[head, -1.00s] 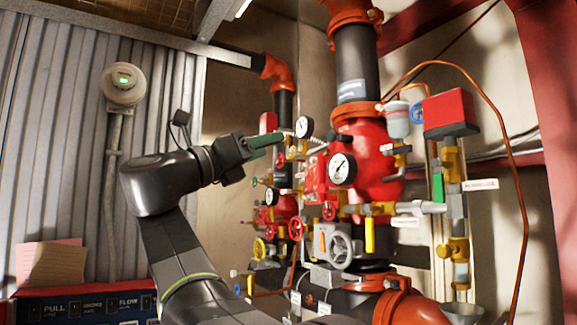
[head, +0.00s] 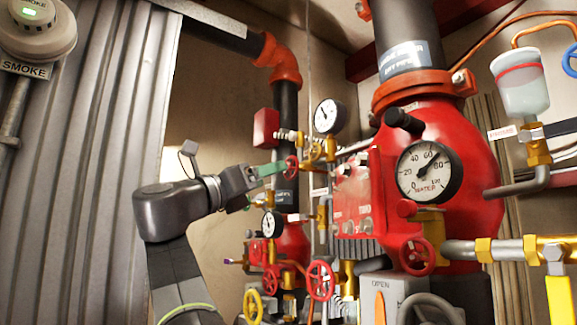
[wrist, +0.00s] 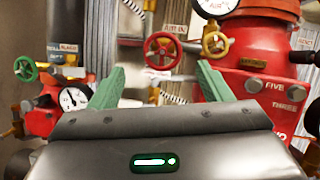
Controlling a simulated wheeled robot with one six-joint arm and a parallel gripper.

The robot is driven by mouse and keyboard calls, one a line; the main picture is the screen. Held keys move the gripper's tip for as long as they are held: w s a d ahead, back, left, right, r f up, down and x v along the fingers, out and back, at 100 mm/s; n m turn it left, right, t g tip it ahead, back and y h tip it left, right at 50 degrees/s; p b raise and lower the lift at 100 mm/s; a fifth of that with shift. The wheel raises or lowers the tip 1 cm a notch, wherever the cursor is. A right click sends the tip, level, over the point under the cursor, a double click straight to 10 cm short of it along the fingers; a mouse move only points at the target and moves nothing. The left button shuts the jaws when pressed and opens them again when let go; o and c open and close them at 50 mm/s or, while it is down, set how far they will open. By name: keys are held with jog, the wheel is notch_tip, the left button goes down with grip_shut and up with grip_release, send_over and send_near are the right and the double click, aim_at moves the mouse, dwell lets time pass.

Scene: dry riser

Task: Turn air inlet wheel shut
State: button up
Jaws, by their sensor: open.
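A small red wheel (wrist: 163,50) on a brass stem sits ahead of my gripper (wrist: 160,66) in the wrist view, framed between the two green fingers. A small tag (wrist: 174,30) hangs by its top; its text is too small to read surely. My gripper is open and empty, with the fingertips apart on either side below the wheel.
A brass-coloured wheel (wrist: 215,43) is close to the right of the red one, under a white gauge (wrist: 216,5). A red box (wrist: 262,90) stands at the right. A green wheel (wrist: 25,68) and another gauge (wrist: 73,98) are at the left. Red wheels (head: 320,280) lie lower.

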aim_at(291, 168)
jog(key=p+x, duration=0.1)
jog(key=x, duration=0.6)
jog(key=shift+d+r, duration=0.2)
jog(key=shift+d, duration=0.1)
jog(key=shift+p, duration=0.3)
jog(key=c, duration=1)
